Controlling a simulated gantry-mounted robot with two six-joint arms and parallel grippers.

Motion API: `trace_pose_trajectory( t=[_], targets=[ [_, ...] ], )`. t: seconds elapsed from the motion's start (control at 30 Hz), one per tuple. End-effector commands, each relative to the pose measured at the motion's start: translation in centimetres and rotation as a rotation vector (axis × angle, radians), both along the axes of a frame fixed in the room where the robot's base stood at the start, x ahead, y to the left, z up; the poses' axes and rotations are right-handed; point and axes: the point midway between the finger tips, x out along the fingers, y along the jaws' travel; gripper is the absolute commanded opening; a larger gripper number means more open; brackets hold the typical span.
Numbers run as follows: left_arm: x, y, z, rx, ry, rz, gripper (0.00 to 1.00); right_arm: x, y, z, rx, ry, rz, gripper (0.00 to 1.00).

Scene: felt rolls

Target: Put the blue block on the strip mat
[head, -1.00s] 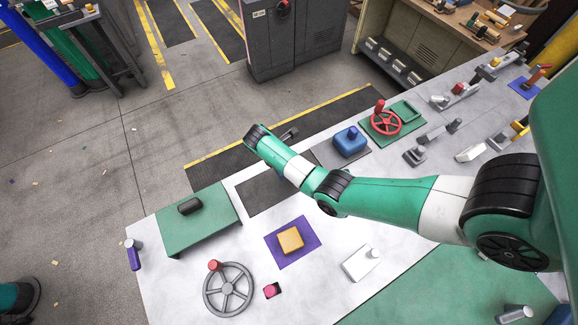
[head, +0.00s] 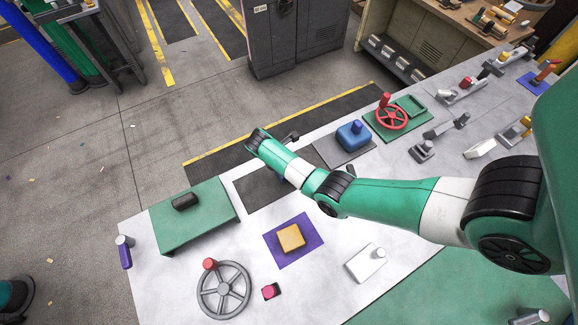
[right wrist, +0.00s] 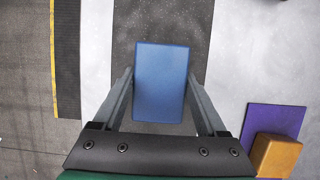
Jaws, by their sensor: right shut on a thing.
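The blue block (right wrist: 161,80) is between the two fingers of my right gripper (right wrist: 160,92) in the right wrist view. The gripper is shut on it. The dark grey strip mat (right wrist: 163,22) lies beneath the block in that view; whether they touch, I cannot tell. In the head view the strip mat (head: 262,192) lies along the far table edge, partly covered by my right arm. The arm hides most of the gripper and block there. My left gripper is out of view; only a piece of its arm shows at the lower left.
A yellow block on a purple mat (head: 312,227) lies nearby. A green stand (head: 178,222) is left of the strip mat. A blue knobbed piece (head: 353,136) sits on a grey plate to its right. A grey handwheel (head: 224,290) is in front.

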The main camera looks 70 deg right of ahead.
Motion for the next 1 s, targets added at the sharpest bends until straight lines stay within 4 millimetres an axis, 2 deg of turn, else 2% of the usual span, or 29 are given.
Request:
trace_pose_trajectory(
  t=[1.0],
  targets=[
    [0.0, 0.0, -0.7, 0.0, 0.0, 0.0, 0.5, 0.1, -0.1, -0.8, -0.002, -0.002, 0.0, 0.0]
  ],
)
